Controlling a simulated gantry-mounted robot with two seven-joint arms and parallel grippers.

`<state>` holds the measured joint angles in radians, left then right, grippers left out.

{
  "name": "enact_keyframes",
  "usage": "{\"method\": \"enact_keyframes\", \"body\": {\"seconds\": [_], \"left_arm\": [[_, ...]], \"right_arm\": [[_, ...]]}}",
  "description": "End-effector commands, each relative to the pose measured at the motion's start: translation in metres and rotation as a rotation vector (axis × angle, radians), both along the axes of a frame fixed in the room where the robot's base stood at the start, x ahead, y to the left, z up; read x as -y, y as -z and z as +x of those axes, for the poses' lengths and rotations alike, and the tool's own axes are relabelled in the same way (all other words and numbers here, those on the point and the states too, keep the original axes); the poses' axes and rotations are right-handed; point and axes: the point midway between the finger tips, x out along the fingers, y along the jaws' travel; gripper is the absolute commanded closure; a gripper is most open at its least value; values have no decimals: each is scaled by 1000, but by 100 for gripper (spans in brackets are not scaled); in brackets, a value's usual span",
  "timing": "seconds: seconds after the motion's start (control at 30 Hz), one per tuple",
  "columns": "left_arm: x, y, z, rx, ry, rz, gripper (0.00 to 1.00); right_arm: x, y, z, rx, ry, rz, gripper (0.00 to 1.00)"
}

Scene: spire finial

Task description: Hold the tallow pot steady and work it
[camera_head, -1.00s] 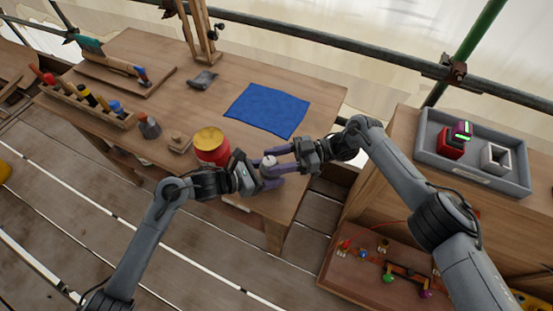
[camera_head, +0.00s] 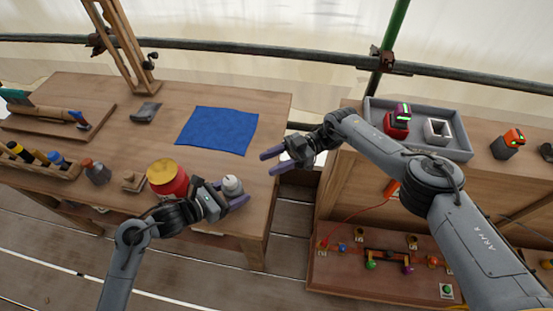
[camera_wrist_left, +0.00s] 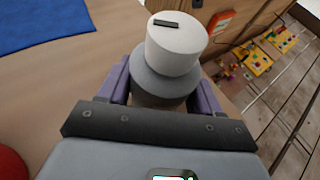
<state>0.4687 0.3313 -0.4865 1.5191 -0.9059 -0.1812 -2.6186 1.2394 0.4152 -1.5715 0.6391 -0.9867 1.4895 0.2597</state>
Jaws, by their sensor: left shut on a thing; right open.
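The tallow pot, a small grey pot with a white top (camera_head: 232,184), is at the right front part of the wooden table. My left gripper (camera_head: 236,198) is shut on its grey lower body. In the left wrist view the pot's white top (camera_wrist_left: 176,42) carries a short dark bar, and the purple fingers (camera_wrist_left: 160,90) are on either side of the grey body (camera_wrist_left: 160,84). The pot looks upright; whether its base touches the table is hidden. My right gripper (camera_head: 272,162) is open and empty, apart from the pot, near the table's right edge.
A red tin with a yellow top (camera_head: 168,178) stands just left of my left gripper. A blue cloth (camera_head: 218,130) lies behind. A grey tray (camera_head: 465,152) with a red device and a grey square part sits on the right bench. A gap separates the table and bench.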

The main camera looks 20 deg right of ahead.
Motion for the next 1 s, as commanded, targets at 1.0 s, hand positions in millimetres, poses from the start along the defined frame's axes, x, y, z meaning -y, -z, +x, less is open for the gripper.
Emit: {"method": "enact_keyframes", "body": {"seconds": [1.0], "left_arm": [[0, -1, 0, 0, 0, -1, 70]], "right_arm": [[-23, 21, -9, -70, -24, -259, 37]]}}
